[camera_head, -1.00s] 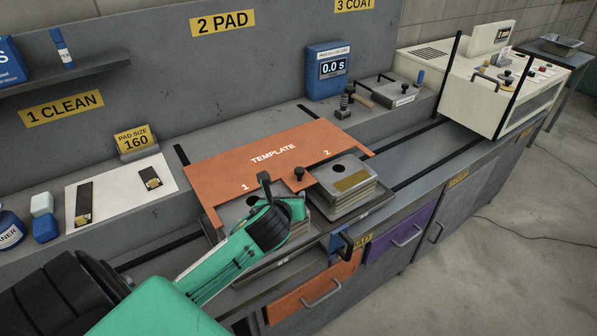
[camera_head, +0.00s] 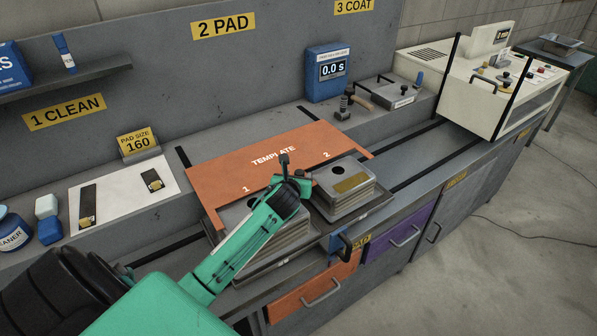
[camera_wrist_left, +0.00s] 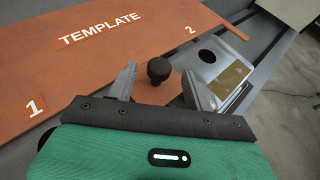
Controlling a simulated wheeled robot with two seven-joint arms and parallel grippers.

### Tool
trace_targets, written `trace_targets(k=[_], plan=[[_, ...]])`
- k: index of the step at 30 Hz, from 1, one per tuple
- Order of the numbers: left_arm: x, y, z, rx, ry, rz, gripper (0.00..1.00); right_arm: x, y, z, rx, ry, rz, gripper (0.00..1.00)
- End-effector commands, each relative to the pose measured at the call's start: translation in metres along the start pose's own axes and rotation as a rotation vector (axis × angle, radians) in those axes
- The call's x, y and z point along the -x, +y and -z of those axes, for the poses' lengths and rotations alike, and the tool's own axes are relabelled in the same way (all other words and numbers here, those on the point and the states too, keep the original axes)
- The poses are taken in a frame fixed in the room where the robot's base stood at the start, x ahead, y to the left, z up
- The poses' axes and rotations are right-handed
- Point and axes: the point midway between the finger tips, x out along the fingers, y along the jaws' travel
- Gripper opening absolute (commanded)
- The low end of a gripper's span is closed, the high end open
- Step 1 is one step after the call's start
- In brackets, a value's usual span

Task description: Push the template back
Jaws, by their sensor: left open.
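The orange template (camera_head: 225,180) is a flat board marked TEMPLATE, 1 and 2, lying behind and partly over two stacks of metal plates. It also shows in the left wrist view (camera_wrist_left: 60,75). My left gripper (camera_head: 285,160) is at the template's front edge, between the numbers 1 and 2. In the left wrist view, its open fingers (camera_wrist_left: 158,84) stand either side of the template's black knob (camera_wrist_left: 158,70). Whether they touch the knob cannot be told. The arm hides the knob in the head view. My right gripper is not in view.
A left plate stack (camera_head: 240,213) and a right plate stack (camera_head: 345,188) with a yellow label stand on the bench in front of the template. A timer (camera_head: 328,72) and a hand tool (camera_head: 345,105) stand behind. Dark rails run right to a cream machine (camera_head: 475,80).

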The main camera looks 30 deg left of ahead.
Motion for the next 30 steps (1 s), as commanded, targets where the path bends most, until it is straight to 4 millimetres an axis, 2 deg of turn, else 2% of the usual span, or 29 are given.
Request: trace_targets(k=[7,18,26,30], plan=[[-0.022,0.000,-0.001,0.002,0.000,-0.001,0.52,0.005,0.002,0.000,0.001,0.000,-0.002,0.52],[-0.026,0.000,0.000,0.001,-0.001,0.000,0.52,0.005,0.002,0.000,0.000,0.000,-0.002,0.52],[-0.026,0.000,0.000,0.001,-0.001,0.000,0.01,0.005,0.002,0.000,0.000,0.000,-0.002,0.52],[-0.026,0.000,0.000,0.001,-0.001,0.000,0.00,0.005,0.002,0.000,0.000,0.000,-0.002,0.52]])
